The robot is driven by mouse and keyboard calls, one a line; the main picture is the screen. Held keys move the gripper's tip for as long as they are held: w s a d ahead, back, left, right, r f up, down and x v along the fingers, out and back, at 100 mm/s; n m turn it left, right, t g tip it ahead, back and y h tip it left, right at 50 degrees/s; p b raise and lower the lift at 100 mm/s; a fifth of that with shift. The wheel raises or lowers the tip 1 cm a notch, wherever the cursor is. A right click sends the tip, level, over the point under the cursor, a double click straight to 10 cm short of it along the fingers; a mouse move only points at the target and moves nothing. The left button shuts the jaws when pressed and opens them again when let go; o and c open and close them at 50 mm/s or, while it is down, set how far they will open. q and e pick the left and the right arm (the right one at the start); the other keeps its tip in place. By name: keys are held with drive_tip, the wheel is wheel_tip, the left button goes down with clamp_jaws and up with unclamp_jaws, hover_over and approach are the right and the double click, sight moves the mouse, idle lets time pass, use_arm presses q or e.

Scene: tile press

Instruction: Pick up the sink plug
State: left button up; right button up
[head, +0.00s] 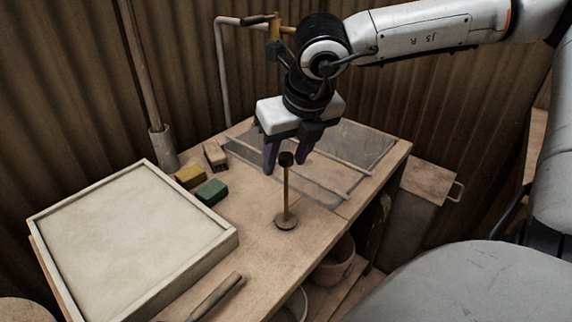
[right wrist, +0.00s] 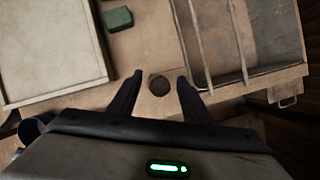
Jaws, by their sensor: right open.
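The sink plug (head: 287,159) appears as a small dark round knob on top of a thin upright brass-coloured rod with a round flat foot on the bench. I cannot tell whether knob and rod are one piece. In the right wrist view the dark round top (right wrist: 159,85) shows from above. My right gripper (head: 285,167) points down over it, open and empty. Its fingertips show on either side of the knob, and in the wrist view (right wrist: 160,78) the knob lies between them with gaps on both sides. My left gripper is out of view.
A large pale framed tray (head: 75,208) fills the bench's left side. Green (head: 211,192) and yellow (head: 190,177) blocks and a brush (head: 215,154) lie behind. A rail frame (head: 340,165) lies behind right. A dark-handled tool (head: 216,297) lies in front. The bench's right edge is near.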

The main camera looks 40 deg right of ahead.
clamp_jaws()
drive_tip(key=shift+r, duration=0.1)
